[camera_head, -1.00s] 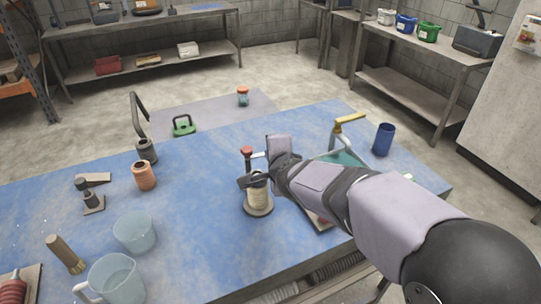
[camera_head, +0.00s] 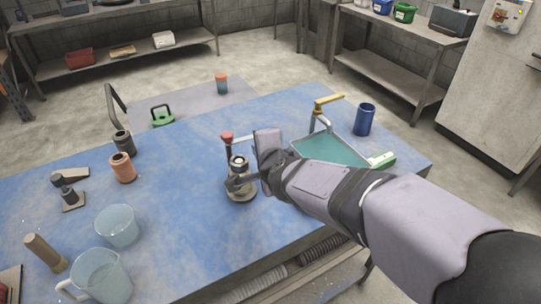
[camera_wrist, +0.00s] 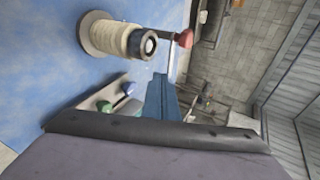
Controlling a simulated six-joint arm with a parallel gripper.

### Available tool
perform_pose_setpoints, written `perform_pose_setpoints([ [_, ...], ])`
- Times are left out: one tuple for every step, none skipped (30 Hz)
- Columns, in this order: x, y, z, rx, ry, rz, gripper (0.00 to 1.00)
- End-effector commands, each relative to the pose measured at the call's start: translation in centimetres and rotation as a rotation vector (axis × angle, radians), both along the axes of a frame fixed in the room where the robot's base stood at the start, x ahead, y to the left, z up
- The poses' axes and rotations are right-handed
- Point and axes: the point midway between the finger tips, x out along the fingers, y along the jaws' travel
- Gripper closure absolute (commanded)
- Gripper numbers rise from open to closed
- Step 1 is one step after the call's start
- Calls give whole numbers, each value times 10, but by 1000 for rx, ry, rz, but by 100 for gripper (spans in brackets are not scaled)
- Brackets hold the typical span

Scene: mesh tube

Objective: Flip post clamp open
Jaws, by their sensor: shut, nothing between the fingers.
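The post clamp (camera_head: 240,191) stands upright on a round base on the blue bench, with a pale body, a dark collar and a light top. A lever with a red knob (camera_head: 227,137) rises beside it. The clamp also shows at the top of the wrist view (camera_wrist: 122,40), with its red knob (camera_wrist: 184,38) to the right. My gripper (camera_wrist: 161,98) is shut and empty, its blue-grey fingers a little below the clamp in that view. In the head view my wrist is close at the clamp's right; whether anything touches is unclear.
A teal tray (camera_head: 330,149) with a yellow-handled fixture (camera_head: 327,103) and a blue cup (camera_head: 364,119) stand right. Copper (camera_head: 122,167) and dark (camera_head: 123,143) cylinders, a clear beaker (camera_head: 117,226) and a jug (camera_head: 103,276) stand left. The bench is clear between.

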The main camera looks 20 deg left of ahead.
Motion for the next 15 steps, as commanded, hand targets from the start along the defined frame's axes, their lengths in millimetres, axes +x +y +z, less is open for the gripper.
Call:
perform_pose_setpoints([
  [-7,-5,12,3,-3,0,100],
  [-11,-8,15,4,-4,0,100],
  [-16,-12,19,3,-3,0,100],
  [-20,-15,22,3,-3,0,100],
  [-24,-18,25,3,-3,0,100],
  [-28,-22,27,3,-2,0,100],
  [-32,-25,31,3,-3,0,100],
  [-35,-27,33,3,-2,0,100],
  [-39,-31,36,3,-3,0,100],
  [-42,-33,37,3,-2,0,100],
  [-44,-35,39,2,-2,-1,100],
  [-47,-37,41,2,-3,0,100],
  [-49,-39,42,2,-3,0,100],
  [-51,-41,44,2,-3,0,100],
  [-53,-42,45,2,-3,0,100],
])
